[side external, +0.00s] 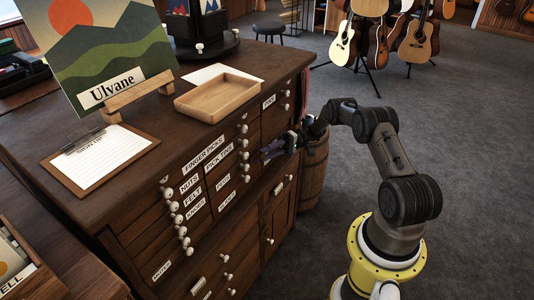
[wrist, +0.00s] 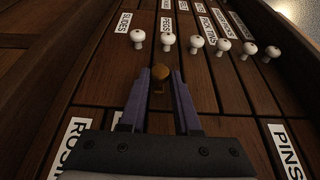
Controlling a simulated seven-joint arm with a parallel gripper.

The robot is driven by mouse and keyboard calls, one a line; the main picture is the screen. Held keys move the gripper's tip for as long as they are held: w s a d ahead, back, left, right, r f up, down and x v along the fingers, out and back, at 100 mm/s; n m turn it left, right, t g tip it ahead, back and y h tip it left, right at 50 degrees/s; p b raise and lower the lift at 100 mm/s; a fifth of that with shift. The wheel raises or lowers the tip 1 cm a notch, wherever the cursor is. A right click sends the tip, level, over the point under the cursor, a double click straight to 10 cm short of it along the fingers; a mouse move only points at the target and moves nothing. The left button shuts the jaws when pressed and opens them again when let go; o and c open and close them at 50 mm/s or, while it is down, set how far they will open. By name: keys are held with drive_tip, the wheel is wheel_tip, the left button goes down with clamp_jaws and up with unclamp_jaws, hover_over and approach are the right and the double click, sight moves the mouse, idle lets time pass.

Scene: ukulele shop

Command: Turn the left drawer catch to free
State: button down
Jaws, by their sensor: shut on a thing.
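A small rounded brown-gold catch (wrist: 160,72) stands out from the dark drawer front in the wrist view. The two purple fingers of my gripper (wrist: 161,78) are closed around it, one fingertip on each side. Its turned position is hard to judge, as the fingers hide part of it. In the side view my gripper (side external: 272,150) reaches the front of the dark wooden drawer cabinet (side external: 225,235) from the right, near its right part. The catch itself is too small to make out there. I cannot tell from these views whether it is the left one.
White knobs (wrist: 196,42) stick out in a row just beyond the fingers. Paper labels (wrist: 285,150) mark the drawers. A wooden tray (side external: 217,97) and a clipboard (side external: 101,157) lie on the cabinet top. A barrel (side external: 314,170) stands close by the arm.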

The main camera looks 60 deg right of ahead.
idle(0.4)
drive_tip(key=c, duration=0.7)
unclamp_jaws()
drive_tip(key=v, duration=0.7)
drive_tip(key=shift+s+d+f, duration=0.1)
drive_tip(key=shift+d, duration=0.1)
